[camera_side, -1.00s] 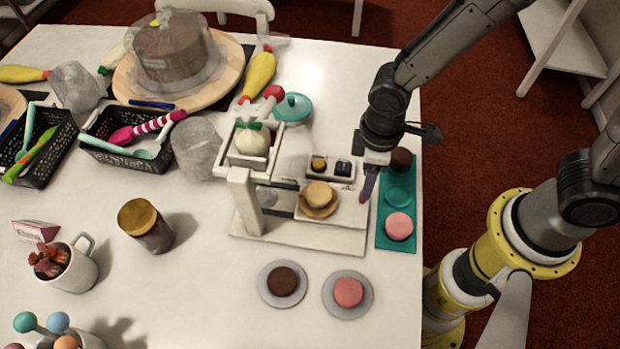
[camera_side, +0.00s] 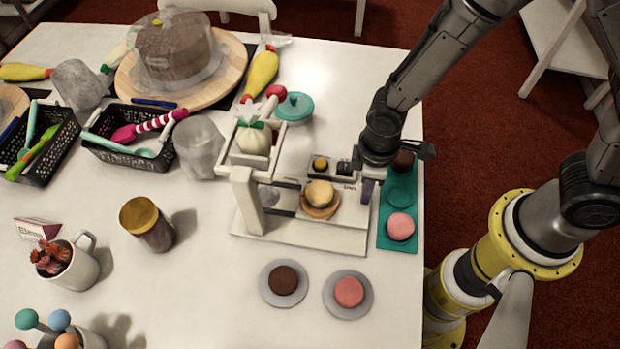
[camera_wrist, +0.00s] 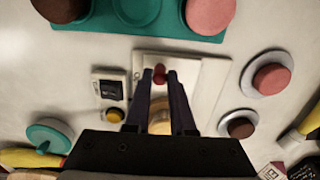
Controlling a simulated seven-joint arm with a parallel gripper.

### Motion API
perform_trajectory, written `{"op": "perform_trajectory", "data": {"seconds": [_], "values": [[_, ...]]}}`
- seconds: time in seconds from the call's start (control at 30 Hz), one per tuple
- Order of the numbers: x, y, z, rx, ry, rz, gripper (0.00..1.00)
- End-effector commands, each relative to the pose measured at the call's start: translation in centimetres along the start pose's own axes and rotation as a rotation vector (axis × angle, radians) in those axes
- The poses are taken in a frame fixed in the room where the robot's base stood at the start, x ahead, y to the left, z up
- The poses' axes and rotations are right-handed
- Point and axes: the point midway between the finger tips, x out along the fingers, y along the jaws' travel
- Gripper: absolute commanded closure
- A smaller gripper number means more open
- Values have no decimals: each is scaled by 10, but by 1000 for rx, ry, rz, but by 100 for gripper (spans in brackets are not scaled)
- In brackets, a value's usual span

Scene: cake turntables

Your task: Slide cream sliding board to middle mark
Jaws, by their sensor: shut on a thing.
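The cream sliding board (camera_side: 346,207) lies on the base of a white stand (camera_side: 300,236). A wooden turntable (camera_side: 318,212) with a small cream-coloured cake (camera_side: 320,193) sits on it. In the wrist view, the board (camera_wrist: 187,68) carries a small red knob (camera_wrist: 158,72) near its end. My gripper (camera_wrist: 160,77) is shut on this knob, one finger on each side. In the side view, my gripper (camera_side: 367,190) points down at the right end of the board, and the wrist hides the knob. I cannot make out the middle mark.
A teal tray (camera_side: 386,241) with brown and pink cakes lies close on the right. A switch box (camera_side: 331,166) with a yellow button stands behind the board. Two plates with cakes (camera_side: 283,280) (camera_side: 348,291) lie in front. A framed hopper (camera_side: 251,142) rises at the left.

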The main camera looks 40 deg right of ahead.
Motion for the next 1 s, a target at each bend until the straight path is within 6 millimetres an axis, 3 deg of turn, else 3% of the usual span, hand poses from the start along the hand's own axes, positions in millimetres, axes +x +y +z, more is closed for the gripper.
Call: {"op": "perform_trajectory", "data": {"seconds": [1.0], "values": [[-2, 1, -56, -1, 8, 2, 100]]}}
